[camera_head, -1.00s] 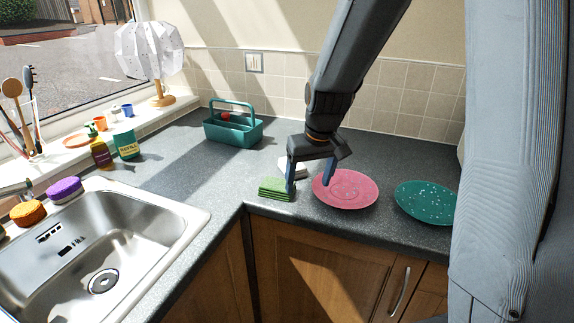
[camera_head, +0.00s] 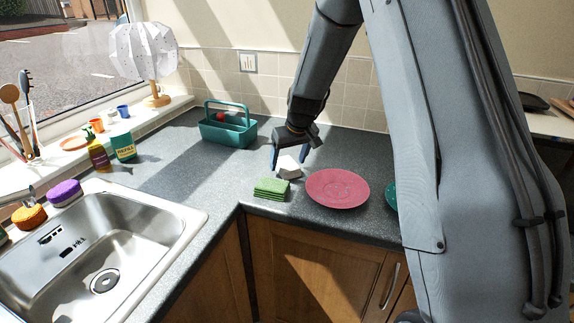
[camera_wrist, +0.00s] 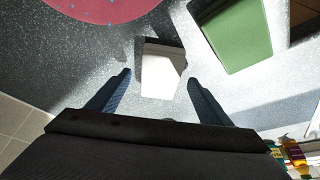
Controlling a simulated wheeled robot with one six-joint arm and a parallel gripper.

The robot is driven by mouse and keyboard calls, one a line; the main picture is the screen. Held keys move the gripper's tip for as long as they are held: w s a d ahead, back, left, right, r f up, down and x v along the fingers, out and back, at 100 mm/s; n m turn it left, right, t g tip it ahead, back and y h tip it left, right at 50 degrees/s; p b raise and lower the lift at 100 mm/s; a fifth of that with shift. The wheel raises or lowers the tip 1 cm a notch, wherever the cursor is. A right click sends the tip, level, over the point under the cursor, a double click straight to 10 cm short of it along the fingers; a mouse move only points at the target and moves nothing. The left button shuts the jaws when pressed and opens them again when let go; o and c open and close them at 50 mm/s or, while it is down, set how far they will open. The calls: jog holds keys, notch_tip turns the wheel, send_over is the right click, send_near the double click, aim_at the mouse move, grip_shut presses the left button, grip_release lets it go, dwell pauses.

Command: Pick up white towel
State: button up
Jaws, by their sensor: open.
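The white towel (camera_head: 288,167) is a small folded white block on the dark worktop, just behind the green stack of cloths. It also shows in the wrist view (camera_wrist: 158,76), lying between the fingertips and a little beyond them. My gripper (camera_head: 289,161) is open and empty above the towel, its blue fingers apart on either side. In the wrist view my gripper (camera_wrist: 160,84) has one finger to each side of the towel with clear gaps. I cannot tell how far above the worktop the fingertips are.
A green cloth stack (camera_head: 271,189) lies close in front of the towel. A pink plate (camera_head: 337,188) is close on the right, with a teal plate (camera_head: 391,195) partly hidden beyond it. A teal caddy (camera_head: 228,130) stands behind left. The sink (camera_head: 100,250) is at left.

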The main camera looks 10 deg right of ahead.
aim_at(288, 164)
jog(key=shift+x, duration=0.9)
jog(key=shift+f, duration=0.15)
jog(key=c, duration=1.2)
jog(key=shift+c, duration=0.2)
notch_tip(288, 164, up, 10)
jog(key=b, duration=0.2)
